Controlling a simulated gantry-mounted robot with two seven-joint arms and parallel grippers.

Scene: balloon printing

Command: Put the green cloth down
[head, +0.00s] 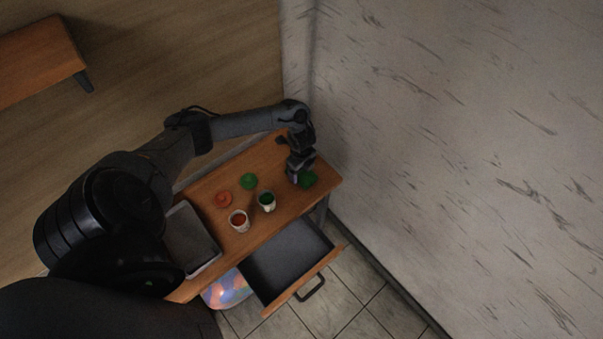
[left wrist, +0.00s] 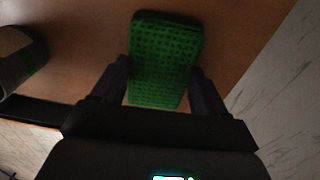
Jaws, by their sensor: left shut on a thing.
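The green cloth (head: 307,179) is at the far right end of the wooden table (head: 331,181), under my left gripper (head: 296,179). In the left wrist view the cloth (left wrist: 165,60) is a green textured rectangular piece between the two fingers of my left gripper (left wrist: 163,85). My left gripper is shut on it. The cloth is at or very near the table top; I cannot tell whether it touches the surface. My right gripper is not in view.
A cup with green (head: 267,201) and a cup with orange (head: 239,220) stand on the table, with a green disc (head: 249,181) and an orange disc (head: 223,199) behind them. A grey tray (head: 207,262) lies at left. The drawer (head: 285,263) is open. A wall (head: 450,150) borders the table's right end.

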